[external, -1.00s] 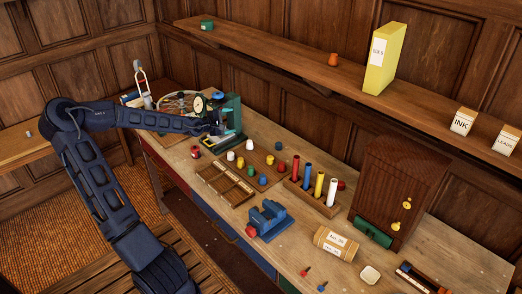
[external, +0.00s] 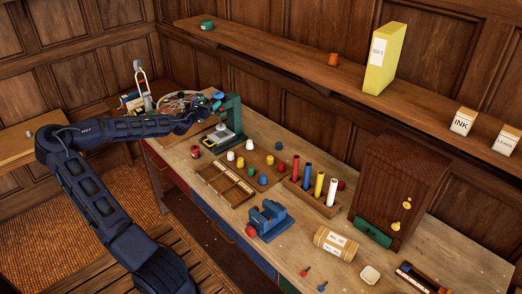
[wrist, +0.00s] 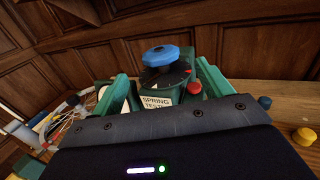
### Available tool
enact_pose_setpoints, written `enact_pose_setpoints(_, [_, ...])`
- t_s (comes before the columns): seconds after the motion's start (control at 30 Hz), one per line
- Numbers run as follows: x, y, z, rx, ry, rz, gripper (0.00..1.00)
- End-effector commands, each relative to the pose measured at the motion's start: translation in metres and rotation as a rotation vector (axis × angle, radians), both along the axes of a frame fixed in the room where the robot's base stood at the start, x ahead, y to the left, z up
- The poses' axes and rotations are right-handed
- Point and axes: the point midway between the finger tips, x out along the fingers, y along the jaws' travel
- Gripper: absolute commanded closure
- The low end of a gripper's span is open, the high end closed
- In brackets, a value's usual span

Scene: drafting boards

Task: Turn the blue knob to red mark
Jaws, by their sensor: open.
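In the wrist view the blue knob (wrist: 162,55) sits above a black dial (wrist: 165,76) with pale ticks. A small red mark (wrist: 188,71) shows at the dial's right edge. The dial belongs to a green stand with a label reading SPRING and a partly hidden second word. My gripper (wrist: 163,77) is open and empty, with one green finger on each side of the dial, and the knob appears beyond the fingertips. I cannot tell any contact. In the external view my gripper (external: 210,104) is beside the top of the green stand (external: 232,113).
A red ball (wrist: 194,88) shows beside the right finger. Wires (external: 178,100) lie on the bench at the left. Several coloured caps and a wooden divided tray (external: 226,186) are nearer the front. The long shelf (external: 290,58) runs along the wall above.

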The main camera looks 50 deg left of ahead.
Motion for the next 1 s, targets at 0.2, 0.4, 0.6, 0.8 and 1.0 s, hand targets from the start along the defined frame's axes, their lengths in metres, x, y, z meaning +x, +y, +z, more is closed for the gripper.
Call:
enact_pose_setpoints(0.2, [0.032, 0.011, 0.0, 0.002, 0.0, -0.002, 0.22])
enact_pose_setpoints(0.4, [0.052, 0.02, 0.0, 0.002, 0.0, -0.001, 0.22])
enact_pose_setpoints(0.6, [0.062, 0.024, 0.0, 0.001, 0.0, 0.0, 0.22])
enact_pose_setpoints(0.8, [0.064, 0.025, 0.0, 0.002, 0.001, 0.0, 0.22])
enact_pose_setpoints(1.0, [0.064, 0.024, 0.0, 0.002, 0.001, -0.001, 0.38])
